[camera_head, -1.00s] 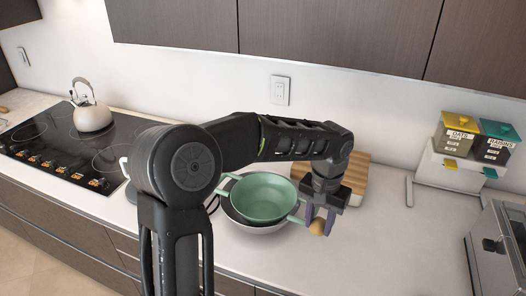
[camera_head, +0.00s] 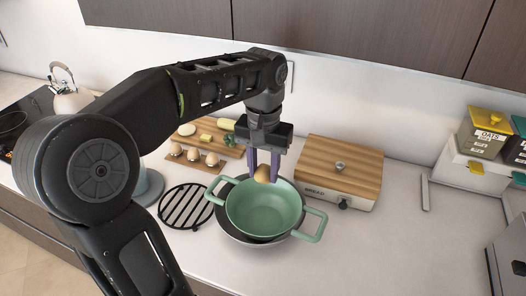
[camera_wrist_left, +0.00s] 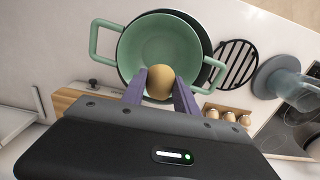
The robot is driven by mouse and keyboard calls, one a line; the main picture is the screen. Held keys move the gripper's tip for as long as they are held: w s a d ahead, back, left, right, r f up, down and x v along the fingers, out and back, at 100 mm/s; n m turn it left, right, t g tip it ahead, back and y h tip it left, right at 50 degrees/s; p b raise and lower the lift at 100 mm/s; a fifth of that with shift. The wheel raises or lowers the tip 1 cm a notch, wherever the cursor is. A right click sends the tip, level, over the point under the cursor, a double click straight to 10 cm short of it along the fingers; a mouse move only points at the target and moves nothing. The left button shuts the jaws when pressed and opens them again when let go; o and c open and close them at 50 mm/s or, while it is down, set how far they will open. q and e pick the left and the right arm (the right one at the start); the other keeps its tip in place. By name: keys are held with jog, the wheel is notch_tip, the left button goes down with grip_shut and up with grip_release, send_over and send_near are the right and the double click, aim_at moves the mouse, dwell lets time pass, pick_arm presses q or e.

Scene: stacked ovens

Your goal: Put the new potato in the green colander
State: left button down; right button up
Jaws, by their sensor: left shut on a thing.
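The new potato (camera_head: 262,174) is small, round and tan. My left gripper (camera_head: 263,172) is shut on it, its purple fingers on both sides. The green colander (camera_head: 265,212), with two loop handles, sits in a dark-rimmed grey pan on the counter. In the head view the potato shows over the colander's far rim. The exact height above the rim is hard to tell. My right gripper is not in view.
A wooden-lidded bread box (camera_head: 338,172) stands right of the colander. A black trivet (camera_head: 186,206) lies at left, with an egg holder (camera_head: 192,160) and a cutting board (camera_head: 212,141) behind. The counter at front right is clear.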

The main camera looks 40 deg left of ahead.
pick_arm(q)
jog(key=shift+w+a, duration=0.1)
jog(key=shift+w, duration=0.05)
jog(key=shift+s+d+r, duration=0.1)
jog(key=shift+s+d, duration=0.1)
jog(key=shift+s, duration=0.05)
jog(key=shift+w+a+f, duration=0.1)
jog(key=shift+w+f, duration=0.05)
jog(key=shift+f, duration=0.55)
notch_tip(320, 180, down, 10)
jog(key=b, duration=0.7)
jog(key=shift+r, duration=0.1)
jog(key=c, duration=0.9)
grip_release()
jog(key=shift+o, duration=0.2)
